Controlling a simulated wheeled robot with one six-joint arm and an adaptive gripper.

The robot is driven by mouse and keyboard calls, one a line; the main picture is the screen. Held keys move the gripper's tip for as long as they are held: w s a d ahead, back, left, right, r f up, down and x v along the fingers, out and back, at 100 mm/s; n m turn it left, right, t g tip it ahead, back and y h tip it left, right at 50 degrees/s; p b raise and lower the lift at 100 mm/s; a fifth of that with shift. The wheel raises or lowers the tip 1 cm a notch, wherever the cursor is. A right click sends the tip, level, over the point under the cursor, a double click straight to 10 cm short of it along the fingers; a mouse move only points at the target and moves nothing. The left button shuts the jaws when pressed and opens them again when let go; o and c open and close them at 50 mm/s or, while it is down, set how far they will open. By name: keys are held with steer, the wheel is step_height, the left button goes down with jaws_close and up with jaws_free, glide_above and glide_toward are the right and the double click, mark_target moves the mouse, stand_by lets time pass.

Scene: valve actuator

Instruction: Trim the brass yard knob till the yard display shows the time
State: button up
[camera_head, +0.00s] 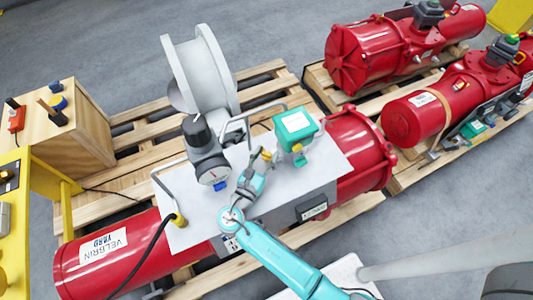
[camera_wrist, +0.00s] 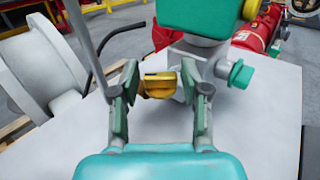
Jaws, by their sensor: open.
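The brass knob (camera_wrist: 158,84) is yellow and sits on the front of a grey valve body under a teal-topped unit (camera_wrist: 198,18). In the wrist view it lies between the two fingers of my gripper (camera_wrist: 160,88), with a gap on both sides. The gripper is open. In the head view the knob (camera_head: 267,154) shows small at the tip of my gripper (camera_head: 259,164). The teal unit (camera_head: 296,124) has a pale screen on top, probably the yard display; its text is too small to read. In the wrist view the screen is out of sight.
A grey regulator with a dial (camera_head: 211,168) and a bent metal tube stand left of my gripper on the pale plate (camera_head: 330,160). A red cylinder labelled "VELBRIN YARD" (camera_head: 110,255) lies below. More red actuators (camera_head: 380,50) rest on pallets at right.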

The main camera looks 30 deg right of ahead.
steer(key=shift+w+d, duration=0.25)
steer(key=shift+c, duration=0.3)
jaws_close()
steer(key=shift+s+d+n+t+y, duration=0.1)
steer(key=shift+n+t+y, duration=0.5)
steer(key=shift+t, duration=0.1)
steer(key=shift+n+t+y, duration=0.9)
steer(key=shift+y, duration=0.2)
steer(key=shift+o, duration=0.3)
jaws_free()
